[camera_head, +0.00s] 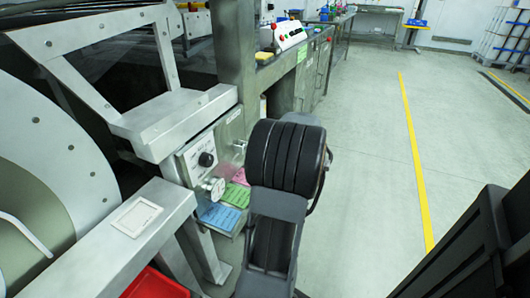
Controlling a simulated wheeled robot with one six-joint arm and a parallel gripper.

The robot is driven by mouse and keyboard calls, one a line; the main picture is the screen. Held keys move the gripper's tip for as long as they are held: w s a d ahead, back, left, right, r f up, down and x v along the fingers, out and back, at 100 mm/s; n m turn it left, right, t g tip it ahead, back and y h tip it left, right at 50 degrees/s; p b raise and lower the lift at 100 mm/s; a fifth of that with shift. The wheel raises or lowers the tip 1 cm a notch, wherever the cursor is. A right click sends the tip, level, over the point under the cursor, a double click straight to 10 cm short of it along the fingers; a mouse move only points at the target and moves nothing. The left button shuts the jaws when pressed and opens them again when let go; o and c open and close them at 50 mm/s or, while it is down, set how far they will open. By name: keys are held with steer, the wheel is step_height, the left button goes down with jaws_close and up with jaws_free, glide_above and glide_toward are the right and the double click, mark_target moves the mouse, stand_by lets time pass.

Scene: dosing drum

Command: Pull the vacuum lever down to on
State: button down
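A grey control panel (187,160) stands on the side of the machine frame, left of the picture's middle. It carries a black round knob (207,159) and a round metal fitting (215,188) below it. A small metal part (240,145) sticks out to the right of the knob; I cannot tell whether it is the vacuum lever or how it is set. My black arm rises in the middle of the picture, just right of the panel, and covers what lies behind it. My gripper does not show.
A large round metal drum (75,140) and pale frame beams (140,235) fill the left. Blue (219,216), green (236,195) and pink (240,176) labels sit below the panel. A red bin (155,284) is low. Open floor (370,170) with a yellow line (412,150) lies right.

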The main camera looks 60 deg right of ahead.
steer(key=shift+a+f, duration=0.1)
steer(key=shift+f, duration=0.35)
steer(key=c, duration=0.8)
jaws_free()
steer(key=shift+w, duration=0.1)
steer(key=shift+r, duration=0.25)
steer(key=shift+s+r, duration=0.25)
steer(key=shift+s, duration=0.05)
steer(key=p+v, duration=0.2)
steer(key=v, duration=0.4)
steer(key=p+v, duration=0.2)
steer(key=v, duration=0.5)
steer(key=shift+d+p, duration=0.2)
steer(key=shift+p, duration=0.2)
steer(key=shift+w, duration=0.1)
